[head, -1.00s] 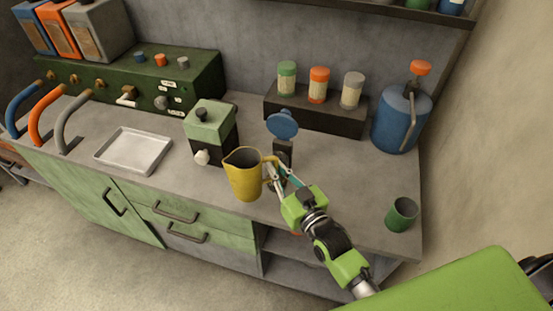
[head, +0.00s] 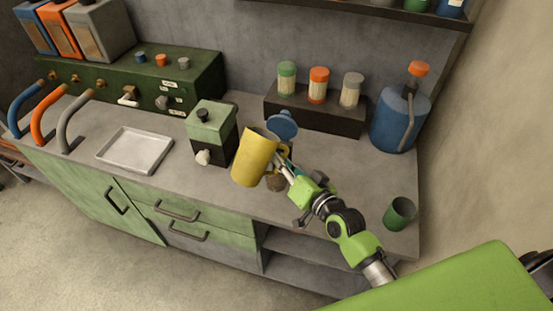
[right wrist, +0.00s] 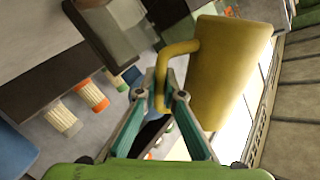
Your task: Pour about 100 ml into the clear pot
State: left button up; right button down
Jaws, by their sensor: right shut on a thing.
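My right gripper (head: 281,168) is shut on the handle of a yellow pitcher (head: 254,158) and holds it above the counter. The pitcher is tilted, and its open mouth faces away from the head camera. In the right wrist view the pitcher (right wrist: 222,70) is right of the fingers (right wrist: 165,97), which pinch its handle. I cannot make out a clear pot for certain; a small brownish round thing (head: 276,183) shows below the gripper, partly hidden. No stream of liquid is visible. My left gripper is not in view.
A blue disc on a dark stand (head: 283,125) is just behind the pitcher. A green-black box (head: 211,133) stands left of it, then a white tray (head: 136,150). A rack (head: 315,116) holds jars behind. A blue jug (head: 400,122) and green cup (head: 400,213) are right.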

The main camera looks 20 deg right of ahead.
aim_at(272, 174)
jog(key=m, duration=0.1)
jog(key=a+r+m+p, duration=0.1)
jog(key=shift+s+a+m+g+y, duration=0.1)
jog(key=shift+s+m+g+y, duration=0.2)
jog(key=shift+g+y, duration=0.1)
jog(key=shift+s+a+f+m, duration=0.15)
jog(key=shift+a+f+m, duration=0.1)
jog(key=shift+f+m, duration=0.25)
jog(key=shift+s+a+f+m+g+y+b, duration=0.2)
jog(key=shift+a+f+m+g+y+b, duration=0.25)
jog(key=shift+m, duration=0.45)
jog(key=shift+r+p, duration=0.25)
jog(key=shift+p, duration=0.2)
jog(key=shift+s+a+m+y+p, duration=0.15)
jog(key=shift+m+y+p, duration=0.15)
jog(key=shift+m, duration=0.2)
jog(key=shift+a+r, duration=0.1)
jog(key=shift+r, duration=0.05)
